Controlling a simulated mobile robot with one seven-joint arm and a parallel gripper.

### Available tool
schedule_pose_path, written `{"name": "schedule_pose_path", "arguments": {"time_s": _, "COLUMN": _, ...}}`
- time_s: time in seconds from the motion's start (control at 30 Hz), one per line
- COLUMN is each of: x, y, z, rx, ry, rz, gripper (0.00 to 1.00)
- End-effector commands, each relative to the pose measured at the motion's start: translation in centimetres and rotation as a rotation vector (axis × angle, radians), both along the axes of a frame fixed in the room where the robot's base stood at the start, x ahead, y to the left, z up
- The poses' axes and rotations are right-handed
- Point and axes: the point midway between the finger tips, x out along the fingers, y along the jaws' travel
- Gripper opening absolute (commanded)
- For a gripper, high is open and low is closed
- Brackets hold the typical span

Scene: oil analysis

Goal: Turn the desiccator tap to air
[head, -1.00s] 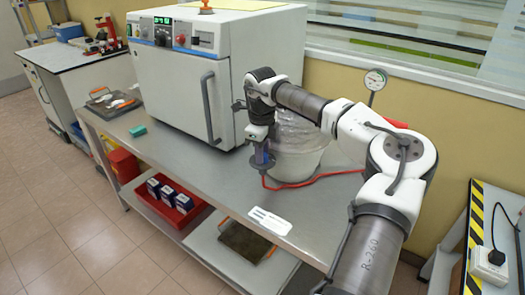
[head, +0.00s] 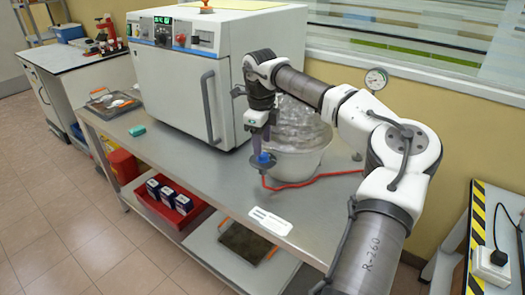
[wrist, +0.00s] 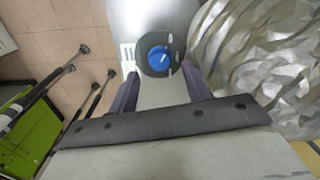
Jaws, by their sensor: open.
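The desiccator (head: 300,160) is a large pale bowl with a glassy, wrinkled-looking dome, on the steel bench and partly behind my arm. Its tap is a round blue knob (head: 263,158) on a dark round base at the bowl's left side, with a red hose leading off. In the wrist view the tap knob (wrist: 157,57) carries a short white pointer mark slanting to the upper right. My gripper (head: 263,146) is above the tap, pointing down. In the wrist view my gripper (wrist: 160,80) is open and empty, its purple fingers either side of the tap's line; contact is not visible.
A white oven (head: 190,80) with a long door handle stands left of the desiccator. A red hose (head: 310,182) runs right along the bench. A dial gauge (head: 376,79) stands behind my arm. A white label card (head: 270,221) lies near the front edge.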

Motion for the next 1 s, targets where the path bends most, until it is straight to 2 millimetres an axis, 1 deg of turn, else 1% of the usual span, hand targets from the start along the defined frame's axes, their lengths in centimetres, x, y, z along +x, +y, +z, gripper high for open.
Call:
{"name": "schedule_pose_path", "arguments": {"time_s": 0.1, "x": -0.1, "y": 0.1, "z": 2.7, "rx": -0.001, "ry": -0.004, "rz": 0.001, "gripper": 0.49}}
{"name": "schedule_pose_path", "arguments": {"time_s": 0.2, "x": -0.2, "y": 0.2, "z": 5.1, "rx": 0.001, "ry": -0.004, "rz": 0.000, "gripper": 0.49}}
{"name": "schedule_pose_path", "arguments": {"time_s": 0.3, "x": -0.3, "y": 0.2, "z": 7.0, "rx": 0.001, "ry": -0.004, "rz": 0.000, "gripper": 0.49}}
{"name": "schedule_pose_path", "arguments": {"time_s": 0.43, "x": -0.4, "y": 0.3, "z": 8.9, "rx": 0.001, "ry": -0.003, "rz": 0.001, "gripper": 0.49}}
{"name": "schedule_pose_path", "arguments": {"time_s": 0.6, "x": -0.4, "y": 0.2, "z": 9.9, "rx": 0.001, "ry": 0.000, "rz": 0.001, "gripper": 0.49}}
{"name": "schedule_pose_path", "arguments": {"time_s": 0.9, "x": -0.5, "y": 0.3, "z": 10.0, "rx": 0.002, "ry": 0.000, "rz": 0.002, "gripper": 0.49}}
{"name": "schedule_pose_path", "arguments": {"time_s": 0.97, "x": -0.5, "y": 0.7, "z": 9.8, "rx": 0.009, "ry": 0.002, "rz": 0.010, "gripper": 0.49}}
{"name": "schedule_pose_path", "arguments": {"time_s": 1.0, "x": -0.5, "y": 1.4, "z": 9.5, "rx": 0.022, "ry": 0.002, "rz": 0.022, "gripper": 0.49}}
